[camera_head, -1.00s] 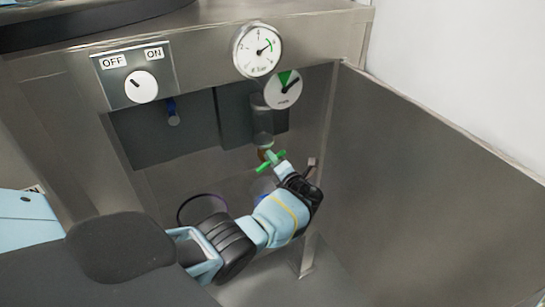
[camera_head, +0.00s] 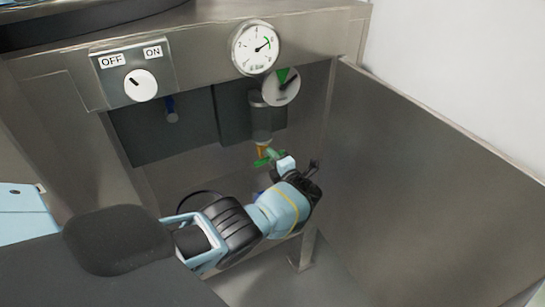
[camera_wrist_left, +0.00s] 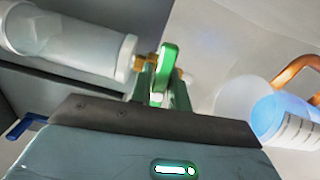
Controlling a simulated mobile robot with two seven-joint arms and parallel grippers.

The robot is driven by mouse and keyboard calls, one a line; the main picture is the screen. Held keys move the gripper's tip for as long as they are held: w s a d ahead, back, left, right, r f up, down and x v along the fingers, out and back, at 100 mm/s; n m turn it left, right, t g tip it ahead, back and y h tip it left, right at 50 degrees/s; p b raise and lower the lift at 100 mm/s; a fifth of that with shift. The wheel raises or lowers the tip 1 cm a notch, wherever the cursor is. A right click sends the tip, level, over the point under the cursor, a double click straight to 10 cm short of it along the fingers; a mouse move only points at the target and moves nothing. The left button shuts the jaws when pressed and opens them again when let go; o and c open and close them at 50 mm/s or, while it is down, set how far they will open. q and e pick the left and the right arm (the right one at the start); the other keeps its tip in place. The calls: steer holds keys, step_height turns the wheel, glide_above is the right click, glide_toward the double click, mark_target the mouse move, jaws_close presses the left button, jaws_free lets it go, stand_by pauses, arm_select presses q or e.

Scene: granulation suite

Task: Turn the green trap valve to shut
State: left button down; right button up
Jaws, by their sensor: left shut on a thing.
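The green trap valve handle (camera_head: 264,160) sits on a brass fitting (camera_head: 262,149) below a clear trap cylinder (camera_head: 261,122) in the head view. My left gripper (camera_head: 277,160) is shut on the handle, its arm coming from the lower left and hiding part of it. In the left wrist view the green handle (camera_wrist_left: 168,58) stands between the fingertips of the left gripper (camera_wrist_left: 163,88), beside the brass fitting and the cylinder (camera_wrist_left: 70,42). I cannot tell the valve's exact angle. My right gripper is not in view.
An OFF/ON switch panel (camera_head: 139,72) and a pressure gauge (camera_head: 255,47) are above, with a green-sectored dial (camera_head: 283,86) below the gauge. A metal side wall (camera_head: 420,190) stands at right. The wrist view shows a container with blue contents (camera_wrist_left: 288,112).

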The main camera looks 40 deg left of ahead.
arm_select(q)
steer(key=shift+f, duration=0.1)
steer(key=c, duration=1.3)
jaws_free()
steer(key=shift+c, duration=0.2)
steer(key=p+v, duration=0.2)
steer(key=v, duration=0.6)
steer(key=shift+a, duration=0.1)
